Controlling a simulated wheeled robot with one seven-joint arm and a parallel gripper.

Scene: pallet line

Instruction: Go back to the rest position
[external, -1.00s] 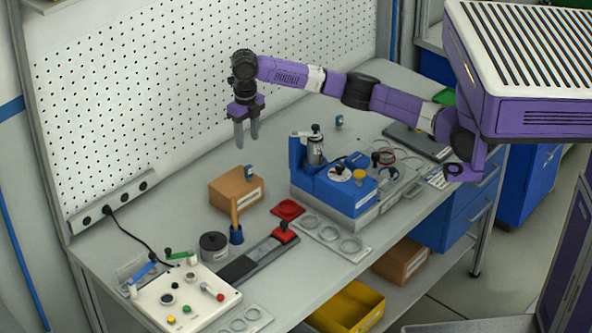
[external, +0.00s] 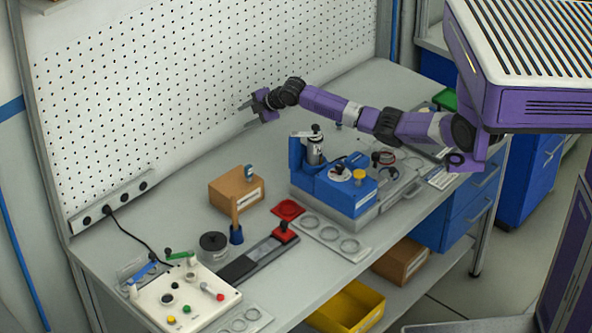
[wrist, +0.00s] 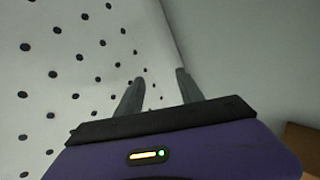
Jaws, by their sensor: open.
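My gripper (external: 247,113) is open and empty. In the external view it is above the back of the workbench (external: 190,221), close to the pegboard (external: 180,90), with its fingers pointing left. My purple arm stretches leftward from the body at the upper right. In the wrist view the two grey fingers (wrist: 157,92) stand apart with nothing between them. The pegboard (wrist: 60,70) fills the left of that view, and a plain pale surface fills the right.
A blue fixture (external: 335,190) with a metal cylinder stands below and right of my gripper. A cardboard box (external: 235,192) stands on the bench to its left. A control box (external: 185,300) sits at the front left, and a yellow bin (external: 350,308) is on the lower shelf.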

